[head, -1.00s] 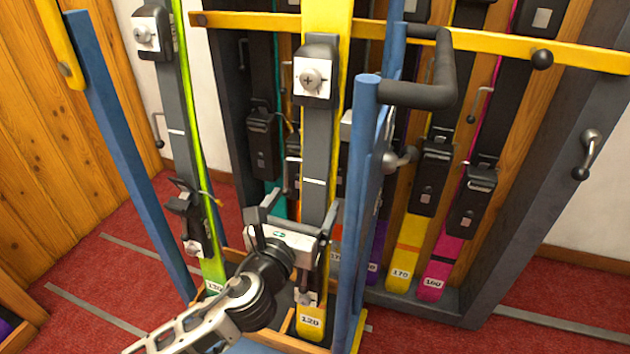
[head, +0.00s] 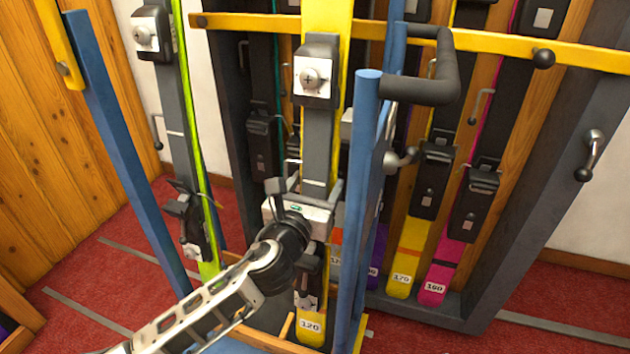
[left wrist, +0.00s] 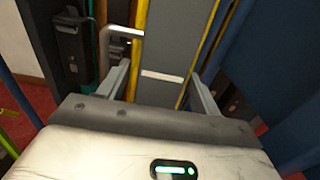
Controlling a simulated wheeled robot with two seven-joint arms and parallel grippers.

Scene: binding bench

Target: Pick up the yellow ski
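The yellow ski (head: 318,135) stands upright in the cart at the middle of the head view, with a grey centre strip, black and white bindings and a "120" label near its foot. My left gripper (head: 305,190) is at its lower half, below the white line. In the left wrist view the ski (left wrist: 168,45) runs between the two fingers of the left gripper (left wrist: 160,88), one finger on each side. The fingers are apart, and narrow gaps seem to show beside the ski. My right gripper is in neither view.
A green-yellow ski (head: 180,110) stands to the left. A blue post (head: 362,200) with a black handle (head: 430,88) is close on the right. A yellow bar (head: 490,44) crosses behind. A rack (head: 560,160) with several skis stands at the back.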

